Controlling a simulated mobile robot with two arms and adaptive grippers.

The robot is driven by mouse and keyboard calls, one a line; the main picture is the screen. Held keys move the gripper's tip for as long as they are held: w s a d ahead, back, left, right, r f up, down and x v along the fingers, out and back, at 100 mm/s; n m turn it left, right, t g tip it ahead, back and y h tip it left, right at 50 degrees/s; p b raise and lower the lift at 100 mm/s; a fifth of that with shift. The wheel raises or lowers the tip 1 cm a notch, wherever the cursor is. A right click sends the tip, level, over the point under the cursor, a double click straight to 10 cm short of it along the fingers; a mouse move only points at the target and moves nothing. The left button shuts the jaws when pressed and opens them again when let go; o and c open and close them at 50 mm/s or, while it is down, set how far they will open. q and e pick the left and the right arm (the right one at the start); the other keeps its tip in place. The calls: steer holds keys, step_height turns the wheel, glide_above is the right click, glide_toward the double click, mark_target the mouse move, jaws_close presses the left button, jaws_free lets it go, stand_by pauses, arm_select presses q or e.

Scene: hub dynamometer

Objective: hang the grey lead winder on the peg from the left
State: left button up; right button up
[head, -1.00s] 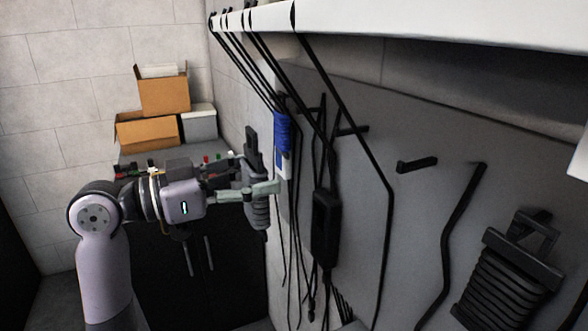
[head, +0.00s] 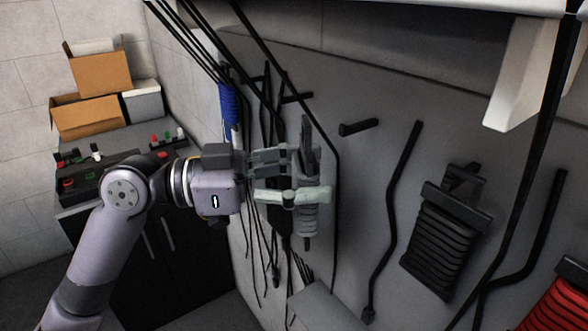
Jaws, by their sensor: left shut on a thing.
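My left gripper (head: 306,176) is shut on the grey lead winder (head: 308,218), holding it upright in front of the wall panel. The winder's dark upper part rises above the fingers and its grey wound part shows below; the fingers hide its middle. A bare black peg (head: 358,127) sticks out of the panel to the right of the winder and slightly above the fingers. Another peg (head: 297,97) lies further left, just above the winder's top. I cannot tell the exact depth gap between winder and panel. My right gripper is out of view.
A blue winder (head: 228,106) hangs at left among black cables. A black winder (head: 440,238) hangs at right and a red one (head: 562,306) at lower right. A long cable (head: 337,215) runs close beside the held winder. Boxes (head: 100,72) stand at the back left.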

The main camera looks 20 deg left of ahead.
arm_select(q)
steer(key=w+d, duration=0.1)
steer(key=w, duration=0.1)
steer(key=w+d+p, duration=0.1)
steer(key=w+d, duration=0.1)
steer(key=w+d+f+p, duration=0.1)
steer(key=w+d, duration=0.1)
steer(key=shift+w+d+f, duration=0.1)
steer(key=shift+w, duration=0.15)
steer(key=shift+f, duration=0.15)
stand_by(0.6)
steer(key=shift+f, duration=0.1)
stand_by(0.5)
steer(key=o, duration=1.4)
steer(key=shift+w+d, duration=0.15)
steer(key=shift+d, duration=0.05)
steer(key=shift+a, duration=0.15)
steer(key=v, duration=1.1)
steer(key=shift+a, duration=0.4)
